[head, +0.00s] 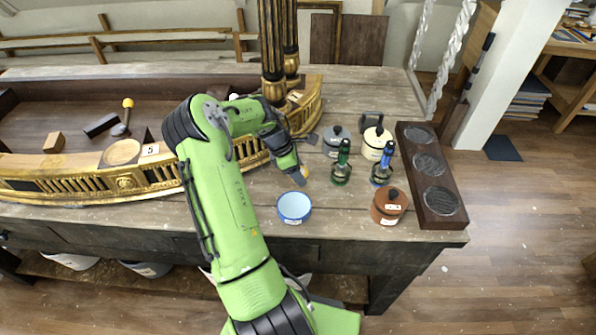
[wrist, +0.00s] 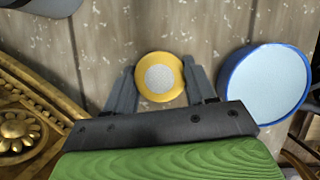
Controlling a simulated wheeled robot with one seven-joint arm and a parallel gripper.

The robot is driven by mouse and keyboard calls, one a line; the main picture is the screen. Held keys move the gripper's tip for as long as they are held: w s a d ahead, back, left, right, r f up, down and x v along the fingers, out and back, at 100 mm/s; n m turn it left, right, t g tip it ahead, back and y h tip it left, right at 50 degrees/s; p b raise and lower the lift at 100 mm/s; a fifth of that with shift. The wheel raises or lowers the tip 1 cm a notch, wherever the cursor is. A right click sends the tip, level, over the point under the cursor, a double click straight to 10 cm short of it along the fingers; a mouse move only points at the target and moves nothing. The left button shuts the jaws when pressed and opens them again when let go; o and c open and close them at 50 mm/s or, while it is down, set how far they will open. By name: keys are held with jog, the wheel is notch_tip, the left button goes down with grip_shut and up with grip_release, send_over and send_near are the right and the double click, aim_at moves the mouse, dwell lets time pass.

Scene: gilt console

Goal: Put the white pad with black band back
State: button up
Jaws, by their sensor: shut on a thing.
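My gripper (wrist: 161,90) is shut on a small round yellow piece (wrist: 159,77) with a pale speckled centre. The piece also shows as a small orange-yellow spot in the head view (head: 304,172), at the fingertips above the wooden table, behind the blue-rimmed bowl. I cannot make out a white pad with a black band for sure. A small white thing (head: 233,97) shows behind my arm in the gilt console (head: 157,181), mostly hidden. The console has a label 5 at its left part and a label 1 at its right end.
The blue-rimmed bowl (head: 294,208) is close to my gripper, also in the wrist view (wrist: 266,84). A grey pot (head: 336,141), cream kettle (head: 374,143), two lanterns, a brown pot (head: 389,207) and a dark tray (head: 428,172) stand right.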

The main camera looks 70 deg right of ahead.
jog(key=o, duration=1.1)
jog(key=shift+f, duration=0.1)
